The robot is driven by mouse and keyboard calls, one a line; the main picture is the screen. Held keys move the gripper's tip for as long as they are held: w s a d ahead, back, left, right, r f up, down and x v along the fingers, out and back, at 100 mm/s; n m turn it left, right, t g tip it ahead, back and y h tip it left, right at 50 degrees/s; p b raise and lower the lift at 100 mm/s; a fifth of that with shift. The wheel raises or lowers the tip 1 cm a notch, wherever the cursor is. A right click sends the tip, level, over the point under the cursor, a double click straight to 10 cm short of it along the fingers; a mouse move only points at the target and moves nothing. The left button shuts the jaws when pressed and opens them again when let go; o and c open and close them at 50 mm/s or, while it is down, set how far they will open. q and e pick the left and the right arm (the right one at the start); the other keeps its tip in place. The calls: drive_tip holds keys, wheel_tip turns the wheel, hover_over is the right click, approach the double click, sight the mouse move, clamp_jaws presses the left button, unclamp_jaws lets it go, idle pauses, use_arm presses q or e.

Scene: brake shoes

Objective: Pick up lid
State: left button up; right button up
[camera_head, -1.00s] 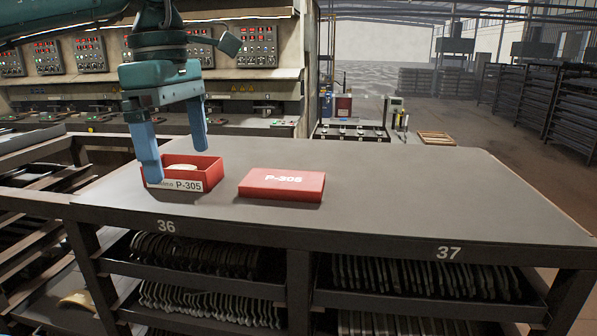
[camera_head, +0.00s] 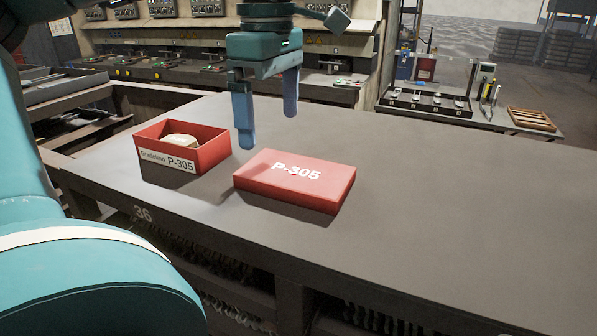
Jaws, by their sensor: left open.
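The red lid (camera_head: 294,182), marked P-305, lies flat on the dark grey table. Left of it stands the open red box (camera_head: 211,153) with a white P-305 label; a pale part (camera_head: 182,141) shows inside. My left gripper (camera_head: 268,128) is open and empty, its two blue fingers pointing down. In the picture it is above and just behind the lid's left part, apart from it. My right gripper is out of view.
The table (camera_head: 430,200) is clear to the right of the lid. A bench (camera_head: 425,104) with small devices and a wooden tray (camera_head: 530,119) stand behind it. Control panels line the back left. My teal arm link covers the lower left.

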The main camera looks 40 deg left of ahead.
sight(275, 166)
use_arm(q)
drive_tip(key=f, duration=0.7)
drive_tip(key=shift+w+f+p, duration=0.2)
drive_tip(key=shift+f+p, duration=0.15)
drive_tip(key=shift+p, duration=0.05)
drive_tip(key=c, duration=0.8)
